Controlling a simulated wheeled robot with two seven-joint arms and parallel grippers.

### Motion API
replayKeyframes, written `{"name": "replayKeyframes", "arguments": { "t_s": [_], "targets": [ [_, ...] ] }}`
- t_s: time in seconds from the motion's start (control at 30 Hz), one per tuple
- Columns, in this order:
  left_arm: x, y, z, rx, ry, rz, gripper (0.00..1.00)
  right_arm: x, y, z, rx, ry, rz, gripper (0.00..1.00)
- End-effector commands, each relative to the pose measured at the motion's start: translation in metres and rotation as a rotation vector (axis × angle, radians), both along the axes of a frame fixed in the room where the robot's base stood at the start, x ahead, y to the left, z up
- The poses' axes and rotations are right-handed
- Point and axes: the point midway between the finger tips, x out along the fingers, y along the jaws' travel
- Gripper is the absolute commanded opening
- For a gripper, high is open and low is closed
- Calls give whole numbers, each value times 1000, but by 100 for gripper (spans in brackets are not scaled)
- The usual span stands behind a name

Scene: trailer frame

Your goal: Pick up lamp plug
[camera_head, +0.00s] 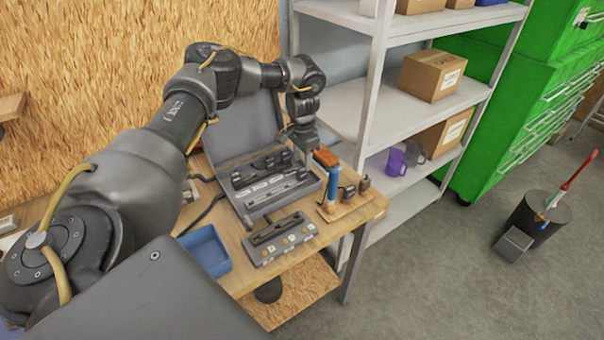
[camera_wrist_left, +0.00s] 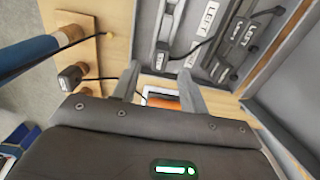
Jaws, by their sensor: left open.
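My left gripper (camera_head: 308,158) reaches over the right side of the open grey case (camera_head: 236,187). In the left wrist view its two fingers (camera_wrist_left: 160,80) are apart. An orange thing with a white edge (camera_wrist_left: 165,100) shows between them; I cannot tell if it touches a finger. Small black plug-like pieces (camera_head: 348,191) stand on a wooden block (camera_head: 345,207) right of the case; one also shows in the left wrist view (camera_wrist_left: 71,78). I cannot tell which is the lamp plug. Dark bars labelled LEFT (camera_wrist_left: 240,32) lie in the case. My right gripper is not in view.
A blue-handled tool (camera_head: 331,187) stands upright on the wooden block, close to the gripper. A grey box with buttons (camera_head: 281,240) and a blue tray (camera_head: 205,250) sit at the table's front. White shelves (camera_head: 420,110) with boxes stand behind on the right.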

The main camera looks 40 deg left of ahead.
Motion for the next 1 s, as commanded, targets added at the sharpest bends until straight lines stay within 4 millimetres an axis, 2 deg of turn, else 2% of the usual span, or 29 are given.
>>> {"name": "replayKeyframes", "arguments": {
  "t_s": [0.23,0.4,0.67,0.93,1.0],
  "targets": [
    [2,0,-26,3,4,-2,44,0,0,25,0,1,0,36],
    [2,0,-48,1,4,0,44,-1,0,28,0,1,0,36],
    [3,0,-52,0,1,0,44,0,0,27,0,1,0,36],
    [3,0,-51,0,1,0,10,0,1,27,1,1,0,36],
    [3,0,-51,0,1,0,9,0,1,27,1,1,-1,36]
  ]
}}
